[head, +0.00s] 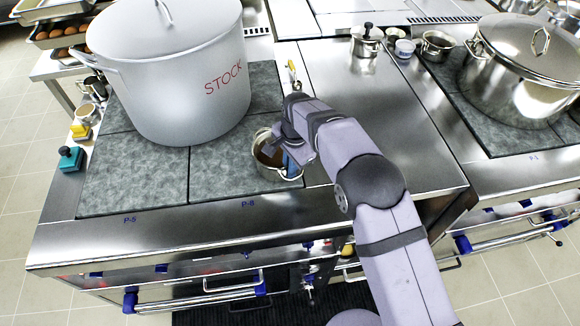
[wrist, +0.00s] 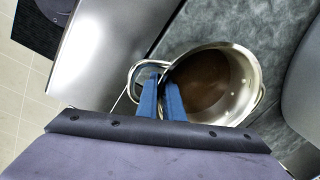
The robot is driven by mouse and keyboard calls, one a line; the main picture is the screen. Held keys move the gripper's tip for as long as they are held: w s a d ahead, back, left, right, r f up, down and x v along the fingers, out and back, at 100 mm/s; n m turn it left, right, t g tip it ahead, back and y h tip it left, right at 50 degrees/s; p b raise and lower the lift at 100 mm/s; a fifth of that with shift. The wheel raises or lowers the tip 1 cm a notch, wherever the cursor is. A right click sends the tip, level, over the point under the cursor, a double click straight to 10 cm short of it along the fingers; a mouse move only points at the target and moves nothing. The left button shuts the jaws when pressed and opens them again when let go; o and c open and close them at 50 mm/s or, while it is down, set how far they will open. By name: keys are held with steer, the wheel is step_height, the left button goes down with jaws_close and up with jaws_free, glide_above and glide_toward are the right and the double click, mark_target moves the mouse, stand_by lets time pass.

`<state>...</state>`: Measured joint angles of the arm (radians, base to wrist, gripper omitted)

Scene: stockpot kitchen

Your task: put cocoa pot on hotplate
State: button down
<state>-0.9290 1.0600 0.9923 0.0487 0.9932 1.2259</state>
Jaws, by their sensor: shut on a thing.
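The cocoa pot (head: 262,160) is a small steel pot with brown liquid inside. In the head view it is at the right front of the hotplate (head: 225,172) marked P-6, close to its right edge. I cannot tell whether its base touches the plate. My gripper (head: 288,162) is at the pot's right side. In the wrist view, the blue fingers of my gripper (wrist: 162,97) are shut on the pot wall beside a loop handle. The cocoa pot (wrist: 240,75) looks about level there, with brown liquid at the bottom.
A large stockpot (head: 180,75) marked STOCK covers much of the hotplates behind and left of the cocoa pot. A steel counter (head: 360,100) lies to the right, with small pots at its back. A lidded steel pot (head: 515,75) stands on the far right hob.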

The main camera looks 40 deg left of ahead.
steer(key=shift+a, duration=0.1)
steer(key=c, duration=1.9)
jaws_free()
steer(key=shift+f, duration=0.1)
step_height(320, 180, up, 12)
steer(key=d+b, duration=0.1)
steer(key=b, duration=0.1)
steer(key=shift+s+d+b, duration=0.15)
steer(key=shift+d+b, duration=0.05)
steer(key=shift+b, duration=0.2)
